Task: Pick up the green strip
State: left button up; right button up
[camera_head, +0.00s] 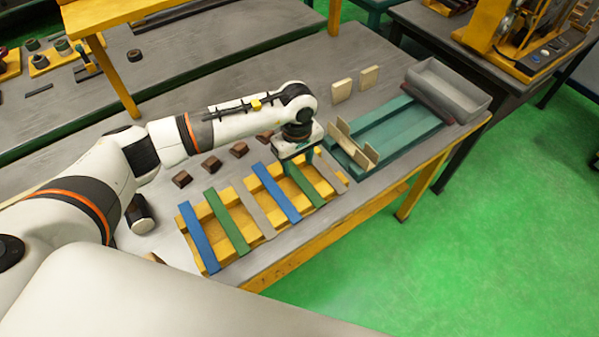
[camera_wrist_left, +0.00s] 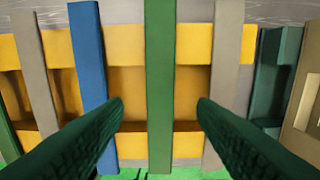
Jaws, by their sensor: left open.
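Two green strips lie across a yellow rack, among blue and grey strips. One green strip (camera_head: 228,222) is toward the left end of the rack in the head view. The other green strip (camera_head: 304,186) is toward the right end, partly hidden by my left gripper (camera_head: 298,163) above it. In the left wrist view this green strip (camera_wrist_left: 160,70) runs upright between the two open fingers of my left gripper (camera_wrist_left: 160,104), with a gap on each side. My left gripper holds nothing. My right gripper is not in view.
The yellow rack (camera_head: 211,262) stands near the table's front edge. In the left wrist view, a blue strip (camera_wrist_left: 88,70) and a grey strip (camera_wrist_left: 223,75) flank the green one. Brown blocks (camera_head: 212,164) lie behind the rack. A teal fixture (camera_head: 400,125) and grey bin (camera_head: 450,85) stand right.

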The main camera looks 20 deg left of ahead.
aim_at(298, 175)
pick_arm(q)
jog(key=shift+f+p, duration=0.5)
jog(key=shift+f, duration=1.3)
grip_shut()
jog(key=shift+r, duration=0.1)
